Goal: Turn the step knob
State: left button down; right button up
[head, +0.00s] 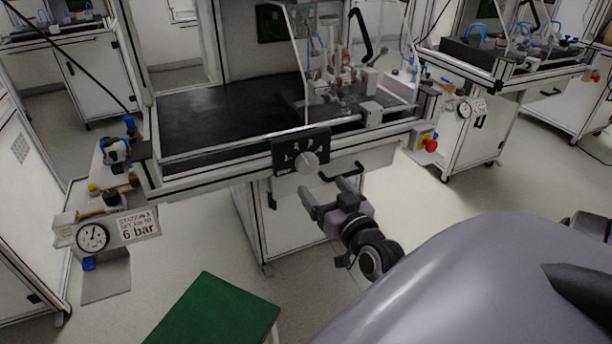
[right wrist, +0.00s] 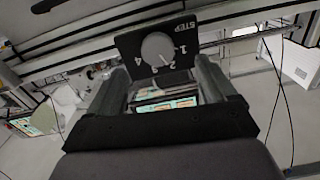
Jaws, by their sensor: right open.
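My right gripper (head: 324,188) is open and empty, just below and in front of the knob. In the right wrist view its two fingers (right wrist: 160,70) point toward the knob, one to each side, apart from it. My left gripper is not in view.
A red emergency button (head: 430,145) is further right. A pressure gauge (head: 92,237) with a 6 bar label is at left. A green-topped box (head: 215,310) stands in front. Floor right of the bench is clear.

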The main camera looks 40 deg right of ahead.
aim_at(309, 166)
jog(key=b+x, duration=0.1)
jog(key=x, duration=0.2)
jog(key=b+x, duration=0.1)
jog(key=x, duration=0.2)
jog(key=shift+d+r, duration=0.15)
jog(key=shift+d, duration=0.05)
jog(key=shift+w+d+b, duration=0.15)
jog(key=shift+w+b, duration=0.2)
jog(key=shift+w, duration=0.2)
jog(key=shift+r, duration=0.1)
jog(key=c, duration=1.1)
